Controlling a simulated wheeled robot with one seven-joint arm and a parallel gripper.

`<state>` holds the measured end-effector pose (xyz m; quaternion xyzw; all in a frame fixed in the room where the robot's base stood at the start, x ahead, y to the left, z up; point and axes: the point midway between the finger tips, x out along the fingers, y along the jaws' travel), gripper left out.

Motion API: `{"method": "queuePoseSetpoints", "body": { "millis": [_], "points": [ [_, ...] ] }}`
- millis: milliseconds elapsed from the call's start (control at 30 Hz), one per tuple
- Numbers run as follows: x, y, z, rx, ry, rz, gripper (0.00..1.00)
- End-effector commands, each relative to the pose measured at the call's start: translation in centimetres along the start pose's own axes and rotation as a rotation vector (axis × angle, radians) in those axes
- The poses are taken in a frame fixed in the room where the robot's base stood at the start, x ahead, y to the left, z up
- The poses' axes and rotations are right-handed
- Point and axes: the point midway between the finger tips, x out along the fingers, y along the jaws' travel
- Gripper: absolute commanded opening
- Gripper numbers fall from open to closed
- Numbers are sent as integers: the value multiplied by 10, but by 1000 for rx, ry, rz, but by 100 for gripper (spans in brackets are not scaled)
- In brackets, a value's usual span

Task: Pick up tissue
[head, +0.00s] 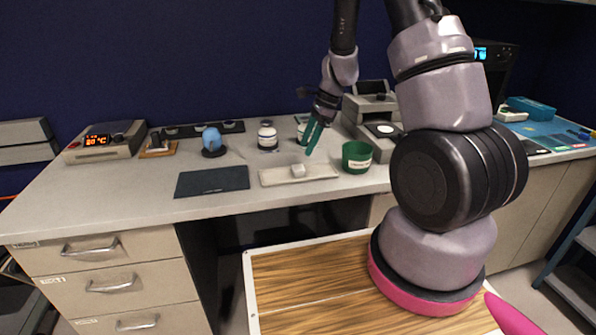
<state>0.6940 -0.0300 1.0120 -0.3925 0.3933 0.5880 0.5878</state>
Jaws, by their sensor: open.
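A small white block (298,170), which looks like the tissue, sits on a pale flat tray (272,178) near the front edge of the bench. It is too small in the picture to tell its material. My gripper (309,151), with green fingers, points down above and slightly behind the tray. It is open, and I see nothing between its fingers. It looks apart from the white block.
A green labelled cup (356,160) stands right of the tray, and a dark mat (212,182) lies left. Behind are a blue round object (212,138), a white jar (267,136) and a scale-like device (384,130). A hotplate (105,143) stands far left.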

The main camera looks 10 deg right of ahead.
Motion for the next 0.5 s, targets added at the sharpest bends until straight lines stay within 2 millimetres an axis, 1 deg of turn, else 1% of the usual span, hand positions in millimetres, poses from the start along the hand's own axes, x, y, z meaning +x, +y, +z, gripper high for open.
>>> {"method": "queuePoseSetpoints", "body": {
  "millis": [33, 100, 267, 500],
  "points": [
    [8, 1, 0, 0, -1, 4, 62],
    [16, 1, 0, 0, 0, 2, 62],
    [27, 1, -1, -1, 0, 2, 62],
    [62, 3, -4, -1, 0, 3, 62]
  ]
}}
